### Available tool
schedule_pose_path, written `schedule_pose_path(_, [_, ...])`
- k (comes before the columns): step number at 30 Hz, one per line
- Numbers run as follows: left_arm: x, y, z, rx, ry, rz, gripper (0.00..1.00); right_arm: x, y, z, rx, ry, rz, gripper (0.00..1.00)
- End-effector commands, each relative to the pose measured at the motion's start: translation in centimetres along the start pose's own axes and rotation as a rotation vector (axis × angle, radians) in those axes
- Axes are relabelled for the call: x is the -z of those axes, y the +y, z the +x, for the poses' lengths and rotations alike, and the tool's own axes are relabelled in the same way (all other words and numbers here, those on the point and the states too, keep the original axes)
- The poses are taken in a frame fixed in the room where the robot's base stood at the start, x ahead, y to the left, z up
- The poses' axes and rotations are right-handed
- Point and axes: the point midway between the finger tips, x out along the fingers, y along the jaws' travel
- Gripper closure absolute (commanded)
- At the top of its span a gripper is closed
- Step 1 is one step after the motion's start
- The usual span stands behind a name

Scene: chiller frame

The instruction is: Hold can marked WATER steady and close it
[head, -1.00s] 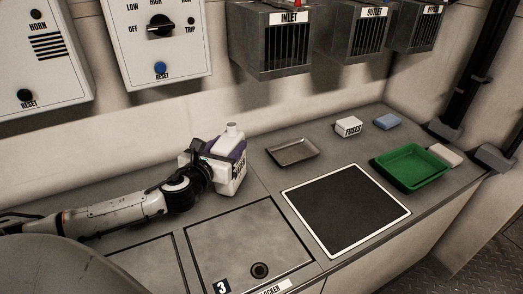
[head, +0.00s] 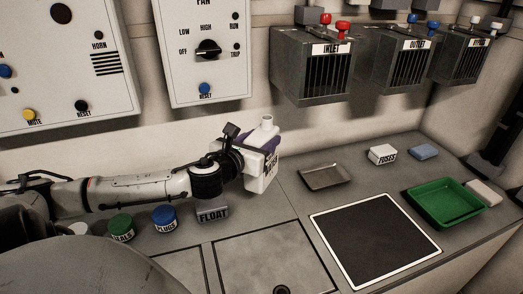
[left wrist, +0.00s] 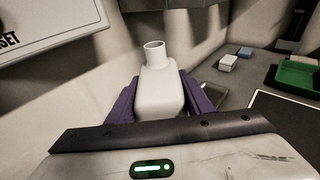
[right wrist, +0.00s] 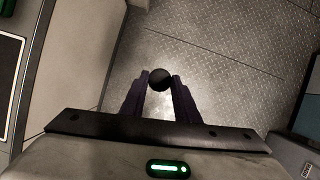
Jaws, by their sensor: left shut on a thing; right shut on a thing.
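The white can (head: 259,183) is held upright or nearly so by my left gripper (head: 262,150), above the back of the counter. Its lettering is mostly hidden and I cannot read it. In the left wrist view the purple fingers (left wrist: 158,100) are shut on both sides of the can's body (left wrist: 160,84); its neck (left wrist: 155,54) points up, open and bare. In the right wrist view my right gripper (right wrist: 160,88) is shut on a small round black cap (right wrist: 160,77), over the floor. The right gripper is not in the head view.
A grey tray (head: 325,184), FUSES box (head: 383,153) and green tray (head: 471,217) stand to the right. A black mat (head: 375,238) lies in front. FLOAT box (head: 212,212), blue jar (head: 165,219) and green jar (head: 121,229) sit near my left arm. INLET box (head: 312,75) hangs above.

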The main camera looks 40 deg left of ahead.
Motion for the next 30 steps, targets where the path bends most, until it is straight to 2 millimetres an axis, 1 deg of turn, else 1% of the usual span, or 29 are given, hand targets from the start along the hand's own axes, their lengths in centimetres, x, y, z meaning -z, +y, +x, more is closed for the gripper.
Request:
schedule_pose_path(1, [-0.7, 0.0, -0.1, 0.0, -0.002, 0.002, 0.94, -0.1, 0.0, -0.2, 0.0, 0.0, 0.0, 0.92])
schedule_pose_path(6, [-1.2, 0.0, -0.2, -0.001, 0.0, 0.0, 0.94, -0.1, 0.0, -0.3, 0.0, 0.0, 0.0, 0.92])
schedule_pose_path(24, [-1.1, 0.0, -0.2, 0.0, 0.0, 0.0, 0.94, -0.1, 0.0, -0.3, 0.001, 0.0, 0.002, 0.92])
schedule_pose_path(30, [-0.5, -0.8, -0.7, 0.012, 0.001, 0.001, 0.94, 0.4, 1.0, -0.7, 0.028, -0.002, 0.069, 0.92])
